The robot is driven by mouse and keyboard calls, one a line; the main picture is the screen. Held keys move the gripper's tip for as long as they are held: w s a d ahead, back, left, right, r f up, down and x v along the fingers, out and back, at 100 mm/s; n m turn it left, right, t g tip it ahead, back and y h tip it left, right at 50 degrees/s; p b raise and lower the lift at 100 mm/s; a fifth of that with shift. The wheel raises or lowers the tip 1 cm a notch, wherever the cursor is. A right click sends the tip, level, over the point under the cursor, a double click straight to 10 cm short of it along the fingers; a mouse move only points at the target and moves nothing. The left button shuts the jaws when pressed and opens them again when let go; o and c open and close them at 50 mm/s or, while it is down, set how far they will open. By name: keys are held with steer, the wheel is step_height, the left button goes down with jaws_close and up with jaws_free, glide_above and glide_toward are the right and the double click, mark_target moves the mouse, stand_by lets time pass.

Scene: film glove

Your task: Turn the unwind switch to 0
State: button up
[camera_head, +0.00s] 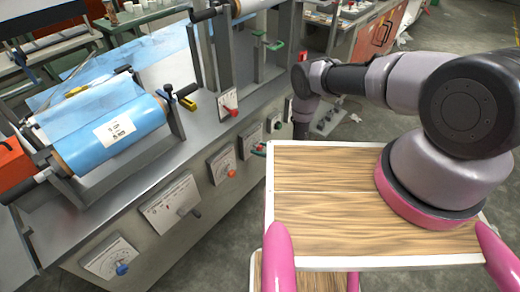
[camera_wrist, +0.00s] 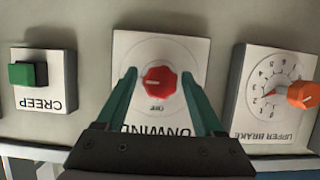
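The unwind switch is a red faceted knob (camera_wrist: 160,83) on a white panel marked UNWIND (camera_wrist: 160,45), which appears upside down in the wrist view. Small upside-down lettering, seemingly OFF, lies below the knob in that picture. I cannot tell which mark the knob points to. My gripper (camera_wrist: 159,76) is open, its two green fingers on either side of the knob with a visible gap at each side. In the head view the unwind panel (camera_head: 249,136) is on the machine front, partly hidden by my gripper (camera_head: 261,149).
The upper brake dial (camera_wrist: 303,95) with an orange knob and the creep panel (camera_wrist: 45,97) with a green button flank the switch. A blue film roll (camera_head: 110,130) lies on the machine. My wooden-topped base is close to the machine front.

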jaws_close()
steer(key=shift+n, duration=0.3)
steer(key=n+t+h, duration=0.1)
steer(key=n+t, duration=0.1)
steer(key=n, duration=0.1)
steer(key=shift+s+n+t+h, duration=0.1)
steer(key=shift+n+t+h, duration=0.2)
steer(key=shift+n+h, duration=0.1)
steer(key=n+t, duration=0.2)
steer(key=n, duration=0.2)
steer(key=shift+a+f, duration=0.1)
steer(key=shift+h, duration=0.3)
steer(key=shift+o, duration=1.5)
jaws_free()
